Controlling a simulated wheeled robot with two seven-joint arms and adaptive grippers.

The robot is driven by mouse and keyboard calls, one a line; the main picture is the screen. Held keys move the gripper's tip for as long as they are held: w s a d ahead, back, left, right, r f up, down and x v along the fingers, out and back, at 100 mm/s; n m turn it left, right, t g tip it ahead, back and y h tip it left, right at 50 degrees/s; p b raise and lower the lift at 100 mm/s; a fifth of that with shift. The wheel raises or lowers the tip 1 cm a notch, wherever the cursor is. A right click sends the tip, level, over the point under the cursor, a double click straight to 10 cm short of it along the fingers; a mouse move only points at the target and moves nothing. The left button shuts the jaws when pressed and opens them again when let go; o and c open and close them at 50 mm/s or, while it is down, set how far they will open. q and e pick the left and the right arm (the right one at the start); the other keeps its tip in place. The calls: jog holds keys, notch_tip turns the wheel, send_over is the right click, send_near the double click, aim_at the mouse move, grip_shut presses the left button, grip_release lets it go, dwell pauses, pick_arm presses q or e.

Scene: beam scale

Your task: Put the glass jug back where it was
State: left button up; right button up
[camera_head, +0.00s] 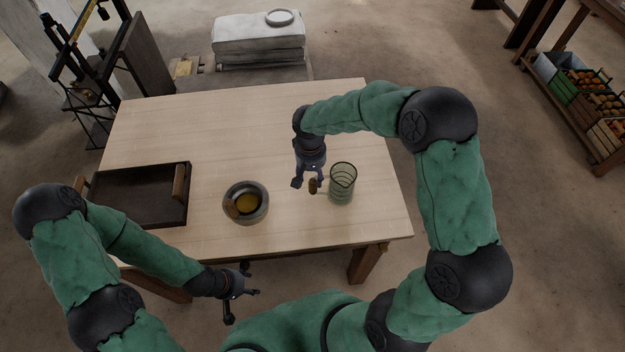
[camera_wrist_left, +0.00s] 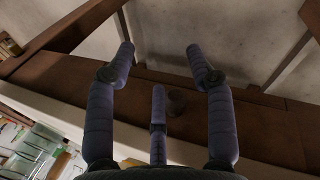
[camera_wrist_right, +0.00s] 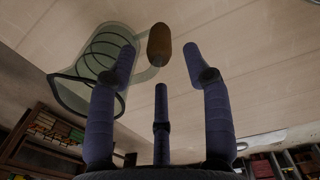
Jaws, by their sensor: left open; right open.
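The glass jug (camera_head: 343,183) is clear greenish glass and stands upright on the right part of the table. Its brown handle (camera_head: 313,186) points left. My right gripper (camera_head: 309,184) is open at the handle. In the right wrist view the handle (camera_wrist_right: 159,44) lies between and just beyond the fingertips (camera_wrist_right: 160,55), with the jug's glass body (camera_wrist_right: 95,62) to the left. I cannot tell whether a finger touches it. My left gripper (camera_head: 248,281) is open and empty, off the table's front edge; its open fingers also show in the left wrist view (camera_wrist_left: 158,55).
A round dark bowl (camera_head: 260,214) with yellow content and a brown handle stands left of the jug on the table (camera_head: 220,135). A dark wooden tray (camera_head: 130,212) lies at the table's left. The back middle of the table is clear.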

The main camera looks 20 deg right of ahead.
notch_tip(320, 180, up, 6)
jog(key=shift+a+r+p, duration=0.15)
jog(key=shift+r+p, duration=0.05)
jog(key=shift+p, duration=0.3)
